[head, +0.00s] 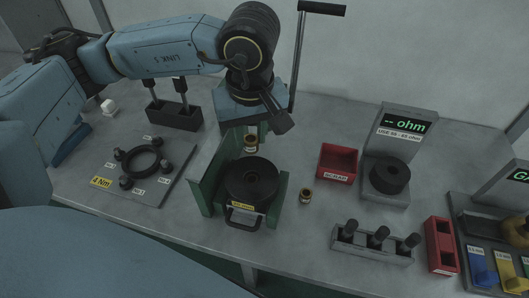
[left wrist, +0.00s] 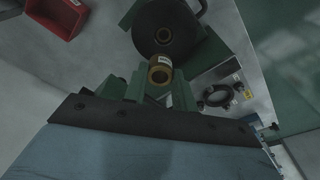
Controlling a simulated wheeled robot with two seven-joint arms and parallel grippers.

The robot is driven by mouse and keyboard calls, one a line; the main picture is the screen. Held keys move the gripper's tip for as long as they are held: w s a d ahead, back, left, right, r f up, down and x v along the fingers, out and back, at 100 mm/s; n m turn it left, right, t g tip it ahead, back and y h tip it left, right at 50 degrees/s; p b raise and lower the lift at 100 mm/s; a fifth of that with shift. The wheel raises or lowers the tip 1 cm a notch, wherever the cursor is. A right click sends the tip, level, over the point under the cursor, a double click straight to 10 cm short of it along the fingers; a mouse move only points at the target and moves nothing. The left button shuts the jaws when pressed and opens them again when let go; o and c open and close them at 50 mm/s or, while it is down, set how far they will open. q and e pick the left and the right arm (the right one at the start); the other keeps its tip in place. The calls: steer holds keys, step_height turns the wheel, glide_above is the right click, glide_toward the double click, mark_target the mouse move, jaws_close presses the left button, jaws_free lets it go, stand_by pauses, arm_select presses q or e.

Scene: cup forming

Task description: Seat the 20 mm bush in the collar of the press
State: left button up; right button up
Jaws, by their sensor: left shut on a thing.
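My left gripper (head: 251,137) points down over the press and is shut on a brass bush (head: 251,146). In the left wrist view the bush (left wrist: 160,70) sits between the fingertips (left wrist: 158,84), with its bore showing and a pale label on its side. The press (head: 202,182) has a green frame around a round black disc (head: 252,180) with a central opening, which also shows in the left wrist view (left wrist: 150,38). The bush appears above and apart from the disc. A second brass bush (head: 305,196) stands on the table right of the press. Sizes are unreadable. My right gripper is not in view.
A red bin (head: 338,163) stands right of the press, near a meter with a black ring (head: 390,176). A grey rack of black plugs (head: 372,243) and a red block (head: 440,246) are at front right. A plate with a black ring (head: 143,163) lies left.

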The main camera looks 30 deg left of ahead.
mark_target(249, 143)
arm_select(q)
steer(key=f, duration=0.4)
steer(key=shift+s, duration=0.4)
steer(key=shift+w+f+b, duration=0.15)
steer(key=shift+f+b, duration=0.2)
steer(key=shift+f, duration=2.35)
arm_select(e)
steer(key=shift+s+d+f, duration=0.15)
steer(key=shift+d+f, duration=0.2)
arm_select(q)
steer(key=shift+f, duration=0.15)
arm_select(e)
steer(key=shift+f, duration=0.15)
arm_select(q)
steer(key=o, duration=1)
steer(key=shift+c, duration=0.2)
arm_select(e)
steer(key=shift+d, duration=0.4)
